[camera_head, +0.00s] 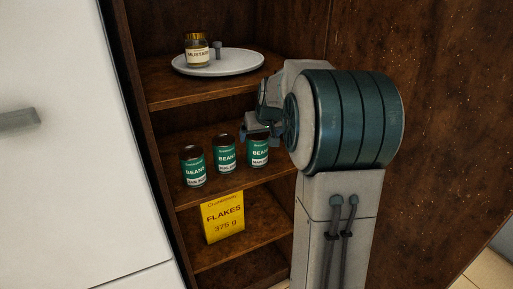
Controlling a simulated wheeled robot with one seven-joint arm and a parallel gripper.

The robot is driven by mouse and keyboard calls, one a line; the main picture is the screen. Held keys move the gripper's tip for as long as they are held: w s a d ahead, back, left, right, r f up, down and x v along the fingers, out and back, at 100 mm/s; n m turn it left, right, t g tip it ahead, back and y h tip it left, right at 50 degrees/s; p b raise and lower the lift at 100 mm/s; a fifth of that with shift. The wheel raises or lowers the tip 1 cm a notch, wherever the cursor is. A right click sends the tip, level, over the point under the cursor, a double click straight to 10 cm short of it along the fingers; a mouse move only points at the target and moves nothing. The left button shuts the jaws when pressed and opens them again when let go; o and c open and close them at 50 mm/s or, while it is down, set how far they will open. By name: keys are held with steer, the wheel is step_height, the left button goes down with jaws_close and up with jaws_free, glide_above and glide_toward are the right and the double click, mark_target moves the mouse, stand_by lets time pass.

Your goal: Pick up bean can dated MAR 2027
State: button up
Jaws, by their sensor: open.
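Three bean cans with green labels stand upright in a row on the middle shelf: a left can (193,167), a middle can (224,154) and a right can (258,151). Each has a white strip at the bottom with small print, too small to read, so I cannot tell which is dated MAR 2027. My gripper (250,133) is at the middle shelf, close to the tops of the middle and right cans. It is open. My arm hides part of it and the space to the right of the right can.
The upper shelf (160,92) holds a white round tray (240,67) with a mustard jar (197,50). A yellow flakes box (223,217) stands on the shelf below. A dark wooden side wall (440,110) is at right, a white cabinet (70,150) at left.

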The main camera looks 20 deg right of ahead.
mark_target(258, 143)
steer(key=x, duration=0.7)
steer(key=shift+w+d+f, duration=0.15)
steer(key=shift+f, duration=0.2)
steer(key=c, duration=1.4)
